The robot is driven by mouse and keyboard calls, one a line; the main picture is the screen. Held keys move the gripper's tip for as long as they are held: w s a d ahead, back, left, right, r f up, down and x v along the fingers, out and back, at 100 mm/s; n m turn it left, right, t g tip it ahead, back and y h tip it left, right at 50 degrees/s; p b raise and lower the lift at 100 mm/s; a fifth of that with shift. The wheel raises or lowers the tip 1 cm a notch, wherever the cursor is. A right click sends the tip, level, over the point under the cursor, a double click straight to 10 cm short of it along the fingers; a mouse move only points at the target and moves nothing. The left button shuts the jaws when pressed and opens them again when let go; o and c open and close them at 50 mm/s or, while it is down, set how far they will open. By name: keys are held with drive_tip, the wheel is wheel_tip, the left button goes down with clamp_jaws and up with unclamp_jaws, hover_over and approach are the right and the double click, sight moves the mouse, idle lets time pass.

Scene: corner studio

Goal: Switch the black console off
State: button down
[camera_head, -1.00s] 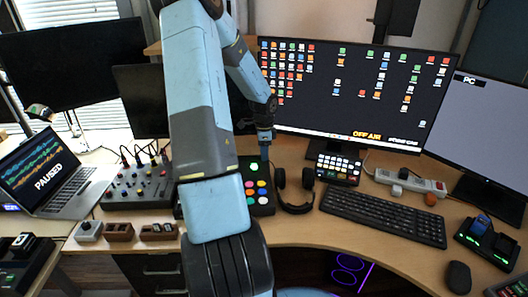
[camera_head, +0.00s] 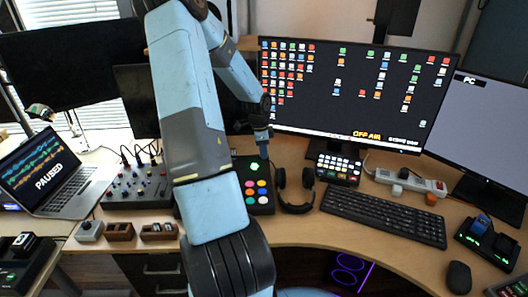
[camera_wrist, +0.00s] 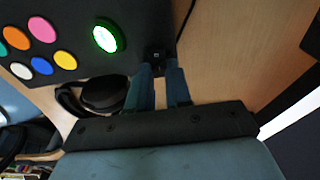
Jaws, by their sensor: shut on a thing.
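The black console (camera_head: 241,172) stands on the desk right of my forearm, with several coloured buttons and a lit green light at its far end. In the wrist view the console (camera_wrist: 88,62) fills the upper left, and its green light (camera_wrist: 106,37) glows. My gripper (camera_head: 265,138) is at the far edge of the console. In the wrist view my gripper (camera_wrist: 161,66) has its fingertips at a small black switch (camera_wrist: 157,53) on the console's edge and is shut on it. The switch's position is too small to read.
A black mixer (camera_head: 137,186) stands left of my arm. Headphones (camera_head: 294,193) lie right of the console, beside a keypad (camera_head: 338,170) and keyboard (camera_head: 384,216). A monitor (camera_head: 350,90) stands behind. Some desk in front of the keyboard is clear.

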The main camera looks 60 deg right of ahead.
drive_tip(key=shift+w+a+g+h, duration=0.2)
drive_tip(key=shift+g+h, duration=0.3)
drive_tip(key=shift+g, duration=0.2)
drive_tip(key=c, duration=1)
unclamp_jaws()
drive_tip(key=shift+c, duration=0.2)
drive_tip(key=shift+r, duration=0.1)
drive_tip(key=v, duration=1.3)
drive_tip(key=shift+r, duration=0.3)
drive_tip(key=shift+w, duration=0.15)
